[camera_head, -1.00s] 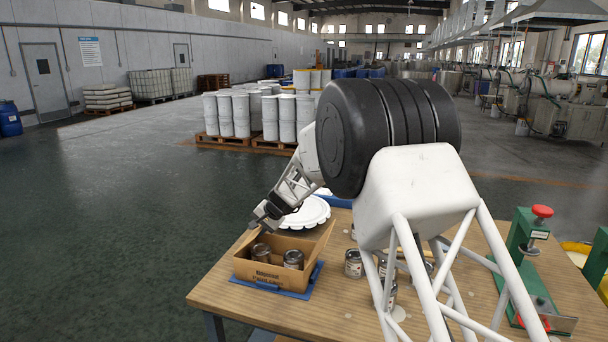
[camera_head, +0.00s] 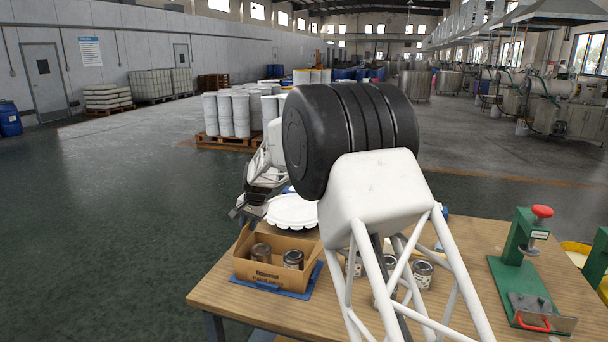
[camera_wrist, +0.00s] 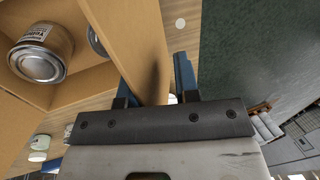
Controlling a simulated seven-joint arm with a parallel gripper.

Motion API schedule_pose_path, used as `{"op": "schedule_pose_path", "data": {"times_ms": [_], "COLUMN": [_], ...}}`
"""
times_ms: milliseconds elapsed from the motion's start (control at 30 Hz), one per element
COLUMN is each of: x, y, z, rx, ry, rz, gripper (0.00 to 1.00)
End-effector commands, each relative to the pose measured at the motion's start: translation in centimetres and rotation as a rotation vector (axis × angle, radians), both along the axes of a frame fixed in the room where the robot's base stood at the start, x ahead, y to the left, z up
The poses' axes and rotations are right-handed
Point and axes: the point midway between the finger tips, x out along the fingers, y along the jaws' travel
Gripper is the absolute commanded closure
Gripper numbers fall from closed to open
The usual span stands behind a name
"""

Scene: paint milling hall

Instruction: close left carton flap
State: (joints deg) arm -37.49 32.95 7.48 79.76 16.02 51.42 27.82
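The open cardboard carton (camera_head: 262,272) sits on a blue mat (camera_head: 301,293) near the table's left edge, with two metal cans (camera_head: 293,258) in view inside. My gripper (camera_head: 246,211) is above the carton's back left corner. In the wrist view, my gripper (camera_wrist: 157,82) has its blue fingers apart. An upright cardboard panel (camera_wrist: 146,35), seemingly the carton's left flap, passes between them and partly hides the left finger. I cannot tell whether a finger touches it. A can (camera_wrist: 42,55) inside the carton shows to the left.
A white round lid (camera_head: 292,211) lies behind the carton. More cans (camera_head: 422,273) stand on the wooden table (camera_head: 455,318) to the right, partly behind my arm. A green press with a red knob (camera_head: 522,245) stands at the right. Open floor lies left of the table.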

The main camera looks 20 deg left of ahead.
Motion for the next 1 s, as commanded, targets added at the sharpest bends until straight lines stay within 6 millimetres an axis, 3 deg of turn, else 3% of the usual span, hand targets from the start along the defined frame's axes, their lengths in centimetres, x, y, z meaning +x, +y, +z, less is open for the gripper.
{"op": "schedule_pose_path", "data": {"times_ms": [1000], "x": [-0.1], "y": [4.1], "z": [0.1], "rx": [-0.430], "ry": [-0.006], "rz": [0.002], "gripper": [0.71]}}
